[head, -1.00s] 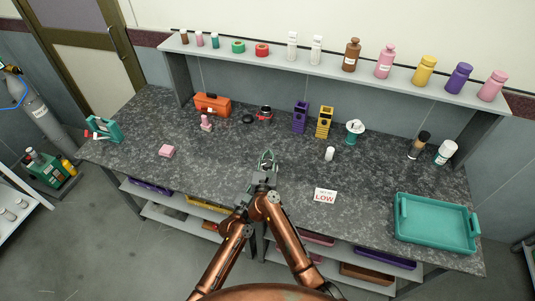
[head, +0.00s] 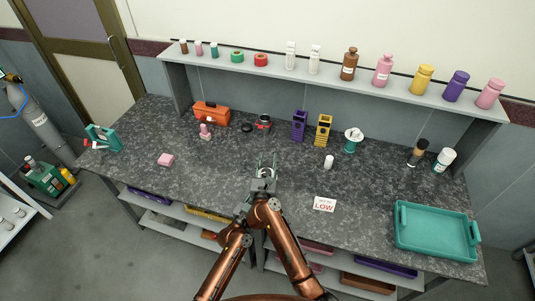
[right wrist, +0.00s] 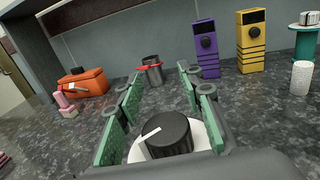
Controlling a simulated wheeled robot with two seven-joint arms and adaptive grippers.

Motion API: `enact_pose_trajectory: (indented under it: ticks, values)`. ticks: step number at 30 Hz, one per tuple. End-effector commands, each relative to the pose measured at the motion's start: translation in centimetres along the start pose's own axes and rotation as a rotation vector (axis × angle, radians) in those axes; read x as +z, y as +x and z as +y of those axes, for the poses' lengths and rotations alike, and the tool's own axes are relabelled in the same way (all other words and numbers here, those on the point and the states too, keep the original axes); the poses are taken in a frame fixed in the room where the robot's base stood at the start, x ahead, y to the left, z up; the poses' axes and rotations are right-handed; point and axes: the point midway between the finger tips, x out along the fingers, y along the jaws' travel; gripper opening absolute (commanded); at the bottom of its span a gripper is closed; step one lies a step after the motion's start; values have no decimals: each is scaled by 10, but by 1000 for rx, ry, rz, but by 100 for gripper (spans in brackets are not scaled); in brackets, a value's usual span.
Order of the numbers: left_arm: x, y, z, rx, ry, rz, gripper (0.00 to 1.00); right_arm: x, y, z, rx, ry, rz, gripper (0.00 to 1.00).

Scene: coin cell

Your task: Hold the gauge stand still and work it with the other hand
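A black knob with a white pointer, on a white disc, shows low in the right wrist view (right wrist: 168,135). It looks like the top of a gauge stand; anything under the disc is hidden. My right gripper (head: 266,160) is open, its green-padded fingers apart on both sides of the knob; I see no clear contact. It also shows in the right wrist view (right wrist: 160,100). A teal stand (head: 350,145) with a white disc top stands upright farther right, clear of the grippers. My left arm reaches the same spot from the left, but its fingers cannot be made out.
Behind my right gripper are a red-banded dark cup (head: 263,122), a purple block (head: 299,126) and a yellow block (head: 323,130). A white cylinder (head: 328,162) and a LOW sign (head: 325,204) stand to the right. A teal tray (head: 398,232) is at far right.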

Motion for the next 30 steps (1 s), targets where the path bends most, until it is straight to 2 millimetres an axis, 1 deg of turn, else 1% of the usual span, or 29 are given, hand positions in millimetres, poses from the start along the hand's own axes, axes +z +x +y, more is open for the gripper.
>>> enact_pose_trajectory:
  ticks: [1,6,9,12,18,28,29,30]
  values:
    - [1,0,1,1,-1,-1,2,10,0,0,0,5,-3,35]
    - [1,0,1,1,-1,-1,2,44,0,0,0,3,-3,35]
    - [1,0,1,1,-1,-1,2,61,0,0,0,2,-3,35]
    - [1,0,1,1,-1,-1,2,74,0,0,0,2,-2,35]
    - [1,0,1,1,-1,-1,2,84,0,0,0,0,0,35]
    - [1,0,1,1,-1,-2,2,84,0,0,0,0,0,35]
    - [1,0,1,1,-1,-2,35,84,0,0,0,0,0,35]
    - [1,0,1,1,-1,-2,38,84,0,0,0,0,0,35]
